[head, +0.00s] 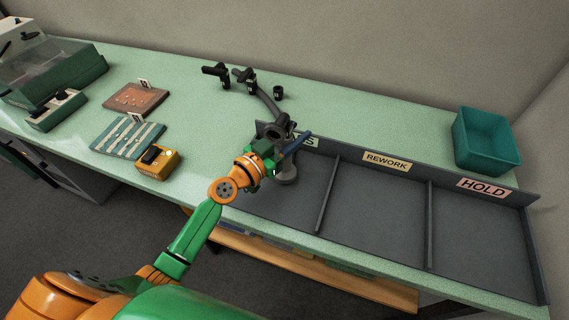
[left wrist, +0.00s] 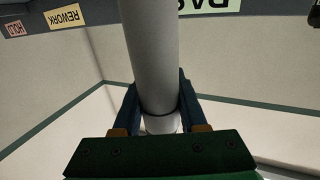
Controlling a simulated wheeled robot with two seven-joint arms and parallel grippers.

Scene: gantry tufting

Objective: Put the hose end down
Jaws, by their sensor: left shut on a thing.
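My left gripper (head: 292,147) is over the left compartment of the grey divided tray (head: 383,208), near the tray's back wall. Its blue fingers are shut on the hose end, a light grey cylinder (left wrist: 152,60) that runs between them in the left wrist view. In the head view a grey round piece of the hose end (head: 287,175) shows below the gripper. The dark hose (head: 267,103) curves from the back of the bench to the gripper. The gripper hides part of the hose end, and I cannot tell whether it touches the tray floor. My right gripper is not in view.
The tray's REWORK (head: 387,162) and HOLD (head: 483,188) compartments are empty. A teal bin (head: 487,140) stands behind at the right. Black fittings (head: 244,77) stand at the back. A yellow box (head: 157,158) and a striped sample (head: 127,138) lie left.

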